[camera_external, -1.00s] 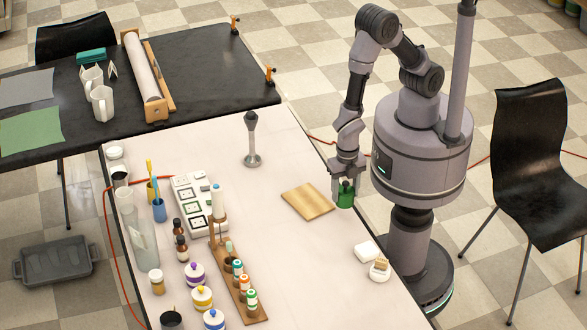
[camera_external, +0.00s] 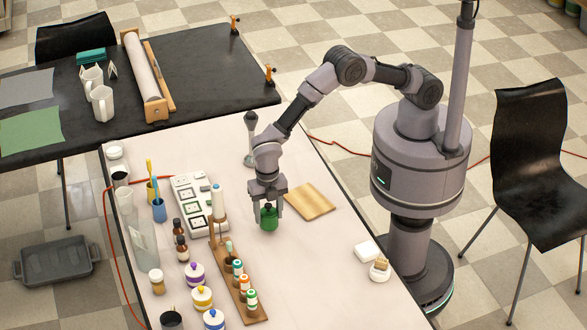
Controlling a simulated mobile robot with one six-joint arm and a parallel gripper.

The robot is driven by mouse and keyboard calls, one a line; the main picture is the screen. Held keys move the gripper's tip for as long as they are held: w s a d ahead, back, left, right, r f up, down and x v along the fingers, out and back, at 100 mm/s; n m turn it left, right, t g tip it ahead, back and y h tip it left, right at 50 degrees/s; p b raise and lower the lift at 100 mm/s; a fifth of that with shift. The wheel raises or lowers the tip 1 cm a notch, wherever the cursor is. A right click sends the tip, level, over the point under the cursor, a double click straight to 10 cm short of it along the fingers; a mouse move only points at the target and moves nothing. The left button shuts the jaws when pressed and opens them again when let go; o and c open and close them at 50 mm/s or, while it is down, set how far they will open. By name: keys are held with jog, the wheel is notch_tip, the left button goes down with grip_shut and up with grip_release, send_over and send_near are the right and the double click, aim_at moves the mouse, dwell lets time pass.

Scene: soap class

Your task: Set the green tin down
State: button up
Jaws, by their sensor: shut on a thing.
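The green tin (camera_external: 268,219) is a small dark green canister with a dark top. My gripper (camera_external: 268,207) is shut on it from above, with a finger on each side. The tin is over the white table (camera_external: 310,265), left of the wooden board (camera_external: 310,201) and right of the wooden rack. I cannot tell whether its bottom touches the table or hangs just above it.
A wooden rack (camera_external: 252,317) with several small bottles stands to the left. A grey stand (camera_external: 250,135) is behind my gripper. A white dish (camera_external: 380,271) and a white block (camera_external: 367,251) sit at the right edge. The table's front middle is clear.

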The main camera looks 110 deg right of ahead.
jog(key=shift+f, duration=0.95)
jog(key=shift+f, duration=0.2)
jog(key=o, duration=1.6)
jog(key=shift+r, duration=0.1)
